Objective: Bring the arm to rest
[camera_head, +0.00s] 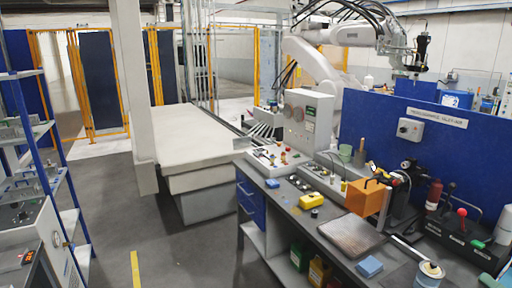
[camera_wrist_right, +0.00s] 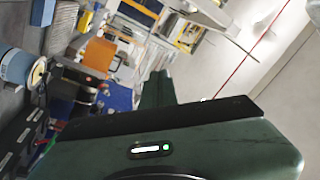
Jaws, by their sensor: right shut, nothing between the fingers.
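My right gripper (camera_wrist_right: 158,84) shows in the right wrist view as dark green fingers close together, with nothing held between them. Its dark green housing, with a small green light, fills the lower part of that view. The fingers are clear of the bench things, which appear tilted behind them. In the head view only a small dark green piece, perhaps part of this gripper, shows at the lower right corner. My left gripper is in neither view.
A workbench (camera_head: 317,232) runs along the right, with an orange box (camera_head: 367,197), a dark plate (camera_head: 343,236), a blue block (camera_head: 369,266) and a can (camera_head: 429,275). A blue panel (camera_head: 384,138) stands behind. Open floor (camera_head: 175,250) lies left; a shelf rack (camera_head: 47,130) edges it.

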